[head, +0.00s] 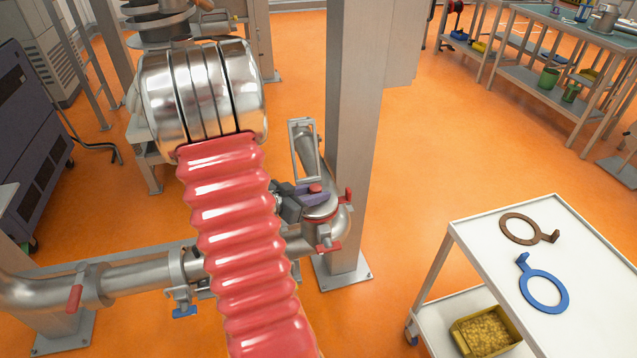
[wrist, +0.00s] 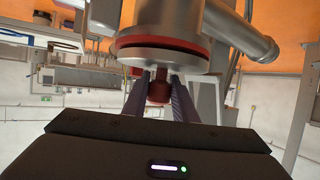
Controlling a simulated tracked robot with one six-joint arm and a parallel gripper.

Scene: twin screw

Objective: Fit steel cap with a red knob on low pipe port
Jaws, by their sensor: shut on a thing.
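In the wrist view my gripper (wrist: 159,80) is shut on the red knob (wrist: 158,93), with a purple finger on either side. The steel cap (wrist: 195,67) is a pale disc across the fingertips. It lies at the mouth of the pipe port (wrist: 165,20), against or very near its red ring (wrist: 128,49); I cannot tell whether it is fully seated. In the head view my gripper (head: 312,193) reaches in from the left over the port (head: 322,228) at the end of the low pipe. Most of the cap is hidden there.
Red clamp handles (head: 348,195) stick out around the port. A grey post (head: 355,130) stands close behind it. A white cart (head: 600,285) at right carries a brown ring (head: 518,229) and a blue ring (head: 545,292). Orange floor is clear between post and cart.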

